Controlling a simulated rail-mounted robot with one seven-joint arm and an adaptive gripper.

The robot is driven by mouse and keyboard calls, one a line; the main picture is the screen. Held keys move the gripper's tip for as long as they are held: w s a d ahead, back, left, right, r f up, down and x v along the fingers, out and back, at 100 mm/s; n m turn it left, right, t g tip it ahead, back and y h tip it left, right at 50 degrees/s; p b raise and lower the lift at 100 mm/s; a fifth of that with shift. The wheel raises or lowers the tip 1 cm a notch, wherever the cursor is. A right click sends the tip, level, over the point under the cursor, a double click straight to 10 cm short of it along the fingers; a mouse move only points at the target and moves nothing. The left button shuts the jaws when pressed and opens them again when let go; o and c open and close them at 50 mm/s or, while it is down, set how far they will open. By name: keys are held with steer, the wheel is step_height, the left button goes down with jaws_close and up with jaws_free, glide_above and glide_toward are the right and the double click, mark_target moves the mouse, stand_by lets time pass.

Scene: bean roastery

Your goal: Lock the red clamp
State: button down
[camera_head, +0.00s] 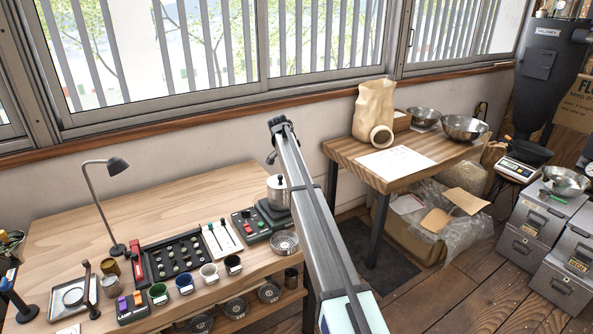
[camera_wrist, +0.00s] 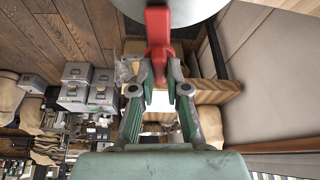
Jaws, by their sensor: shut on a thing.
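The red clamp (camera_wrist: 158,28) shows at the top centre of the wrist view, as a red lever that narrows down between the fingertips. My gripper (camera_wrist: 161,86) is shut on its lower end, with a green-padded finger on each side. A pale rounded body (camera_wrist: 187,10) lies behind the upper part of the clamp; where the clamp joins it is hidden. In the head view my arm reaches up the middle, and I cannot make out the clamp or the fingertips there.
A workbench (camera_head: 110,205) with a lamp (camera_head: 100,190), trays, cups and a red-handled tool (camera_head: 136,262) stands left of my arm. A wooden table (camera_head: 345,160) with a paper bag (camera_head: 373,110) and metal bowls stands to the right. Grey bins (camera_head: 535,235) stand far right.

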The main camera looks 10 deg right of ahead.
steer(key=shift+f+m+g, duration=0.1)
steer(key=shift+m+g, duration=0.2)
steer(key=shift+m, duration=0.6)
steer(key=shift+b, duration=0.3)
steer(key=c, duration=1.2)
jaws_free()
steer(key=shift+o, duration=0.2)
steer(key=v, duration=1.2)
